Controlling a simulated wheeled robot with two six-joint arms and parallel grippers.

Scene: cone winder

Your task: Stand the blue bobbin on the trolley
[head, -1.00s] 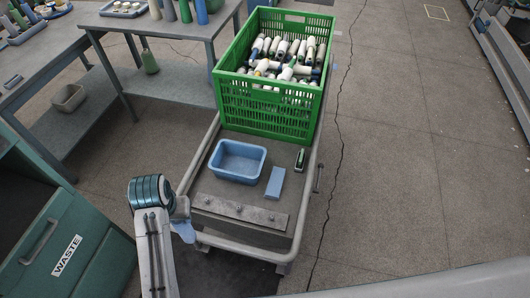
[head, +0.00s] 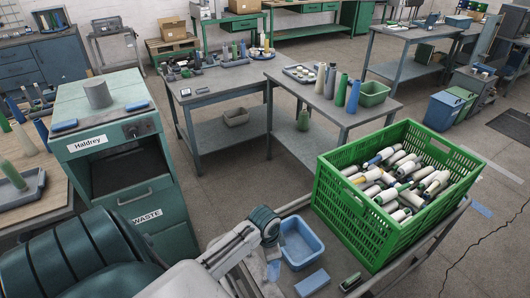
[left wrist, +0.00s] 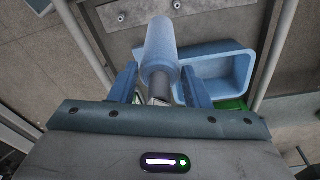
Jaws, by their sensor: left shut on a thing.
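The light blue bobbin (left wrist: 161,45) is between the blue fingers of my left gripper (left wrist: 160,78) in the left wrist view, and the gripper is shut on it. Behind it in that view lie the grey trolley deck and its rail (left wrist: 276,50). In the head view my left arm reaches over the near part of the trolley (head: 334,262). A pale blue patch (head: 273,270) shows below the wrist, too small to tell if it is bobbin or finger. I cannot tell the gap between bobbin and deck. My right gripper is not in view.
A blue tray (head: 301,243), a blue block (head: 312,282) and a small dark green tool (head: 350,282) lie on the trolley. A green crate (head: 350,213) full of bobbins fills its far part. The waste cabinet (head: 150,195) stands to the left; a side table holds upright bobbins (head: 352,96).

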